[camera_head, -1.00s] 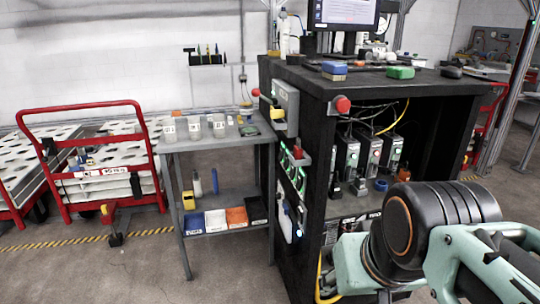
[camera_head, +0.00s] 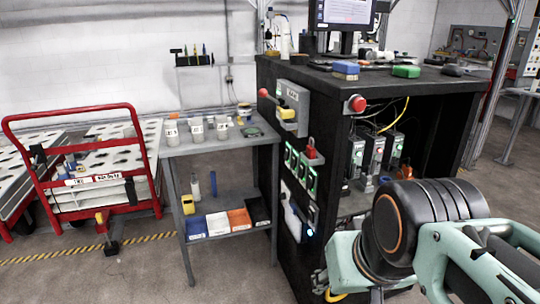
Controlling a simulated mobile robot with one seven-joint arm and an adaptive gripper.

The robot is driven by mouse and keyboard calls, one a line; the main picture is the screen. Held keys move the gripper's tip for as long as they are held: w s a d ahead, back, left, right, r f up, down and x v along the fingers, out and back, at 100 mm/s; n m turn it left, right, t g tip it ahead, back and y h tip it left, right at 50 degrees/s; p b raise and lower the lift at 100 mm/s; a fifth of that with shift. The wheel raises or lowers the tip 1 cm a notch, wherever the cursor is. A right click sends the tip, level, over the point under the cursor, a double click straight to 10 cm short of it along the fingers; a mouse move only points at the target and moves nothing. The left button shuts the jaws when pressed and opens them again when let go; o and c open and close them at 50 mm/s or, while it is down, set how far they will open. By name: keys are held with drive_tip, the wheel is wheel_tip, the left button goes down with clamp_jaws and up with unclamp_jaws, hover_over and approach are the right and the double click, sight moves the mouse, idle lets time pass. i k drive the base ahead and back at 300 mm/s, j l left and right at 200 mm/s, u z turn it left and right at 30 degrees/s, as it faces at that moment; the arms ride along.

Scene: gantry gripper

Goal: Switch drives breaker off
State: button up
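The black cabinet (camera_head: 335,104) stands in the middle of the view. Its left side carries a grey switch box (camera_head: 293,108) with a yellow part and a red knob. Below it is a row of green-lit modules (camera_head: 300,170) with a red piece (camera_head: 313,153) beside them. A white-and-blue lit unit (camera_head: 294,214) is lower down. I cannot read which of these is the drives breaker, nor its position. Several grey drive units (camera_head: 373,153) stand inside the open front. My teal and black arm covers the lower right; my gripper's fingers are not visible.
A red emergency button (camera_head: 356,103) sits on the cabinet's front corner. A grey side table (camera_head: 222,145) with jars and bins stands close left of the cabinet. A red cart (camera_head: 78,118) is farther left. Open floor lies in front of the table.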

sight(288, 150)
drive_tip(key=i+j, duration=0.15)
drive_tip(key=i, duration=0.4)
drive_tip(key=i+j+z, duration=0.1)
drive_tip(key=i, duration=0.5)
drive_tip(key=j, duration=0.2)
drive_tip(key=i, duration=0.05)
